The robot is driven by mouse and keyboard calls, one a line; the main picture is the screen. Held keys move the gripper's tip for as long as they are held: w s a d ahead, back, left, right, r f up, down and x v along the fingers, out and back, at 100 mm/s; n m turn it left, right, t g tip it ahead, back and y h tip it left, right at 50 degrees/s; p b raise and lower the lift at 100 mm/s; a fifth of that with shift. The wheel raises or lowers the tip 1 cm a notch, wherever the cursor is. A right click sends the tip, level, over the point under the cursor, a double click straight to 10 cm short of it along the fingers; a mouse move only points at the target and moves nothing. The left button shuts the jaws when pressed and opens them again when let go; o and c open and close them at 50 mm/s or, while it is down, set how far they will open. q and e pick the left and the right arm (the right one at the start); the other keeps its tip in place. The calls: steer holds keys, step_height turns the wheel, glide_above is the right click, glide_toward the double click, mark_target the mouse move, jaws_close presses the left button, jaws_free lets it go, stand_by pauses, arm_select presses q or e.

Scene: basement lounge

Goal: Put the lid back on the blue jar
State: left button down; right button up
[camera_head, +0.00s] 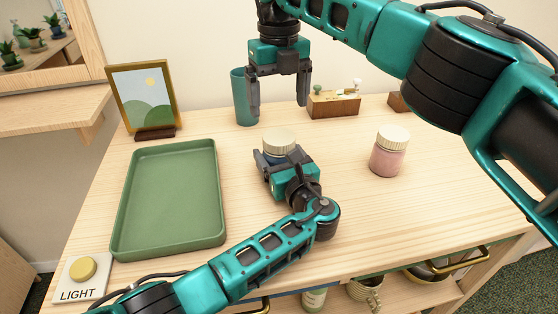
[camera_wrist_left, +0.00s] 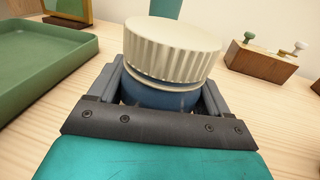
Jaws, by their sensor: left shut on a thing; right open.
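The blue jar (camera_wrist_left: 158,96) is upright on the table between the fingers of my left gripper (camera_head: 275,158), which is shut on it. A cream ribbed lid (camera_head: 279,141) sits on top of the jar; it also shows in the left wrist view (camera_wrist_left: 170,50). There the lid looks slightly tilted, and I cannot tell whether it is fully seated. The gripper hides most of the jar's body. My right gripper (camera_head: 278,107) is open and empty, pointing down above and behind the lid, apart from it.
A pink jar with a cream lid (camera_head: 388,155) stands to the right. A green tray (camera_head: 217,200) lies left, with a framed picture (camera_head: 143,95) behind it. A teal cup (camera_head: 240,100) and a wooden block with knobs (camera_head: 334,104) stand at the back. A LIGHT button (camera_head: 82,270) is front left.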

mark_target(279, 136)
steer(key=n, duration=1.1)
steer(key=shift+n, duration=0.4)
steer(key=n, duration=0.5)
steer(key=shift+n, duration=0.3)
steer(key=n, duration=0.7)
steer(key=shift+f, duration=4)
